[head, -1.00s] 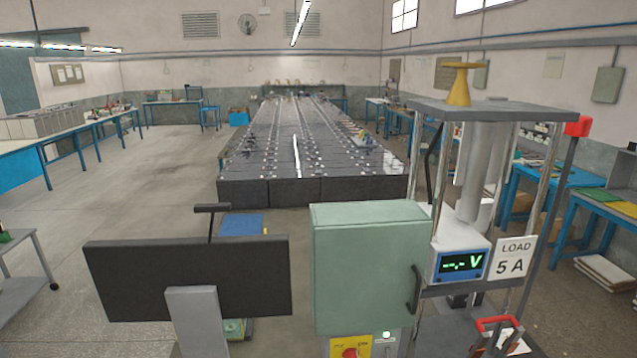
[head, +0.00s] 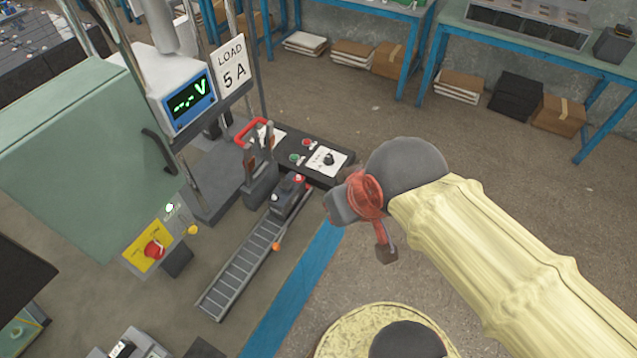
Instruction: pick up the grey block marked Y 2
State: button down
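No block with a readable Y 2 mark shows. A dark grey block (head: 289,194) with small red and pale parts on top sits at the upper end of a sloping roller track (head: 240,270). I cannot read any mark on it. My arm in a pale yellow sleeve comes in from the lower right. At its end are a dark rounded part and a blocky dark part, my gripper as far as I can tell (head: 342,206), with a red band and a small dark hanging piece beside it. No separate fingertips show. It appears right of the block and apart from it in the picture.
A test stand with a voltage display (head: 188,104) and a LOAD 5 A sign (head: 231,64) stands at upper left, beside a green cabinet (head: 85,155). A control panel (head: 315,158) adjoins the track. Blue benches (head: 510,35) line the back. Floor right of the blue stripe (head: 295,290) is partly open.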

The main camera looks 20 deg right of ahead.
aim_at(281, 203)
jog(key=z, duration=1)
jog(key=k+j+z, duration=0.2)
jog(key=j+z, duration=0.15)
jog(key=k+j+z, duration=0.3)
jog(key=i+j, duration=0.05)
jog(key=j, duration=0.05)
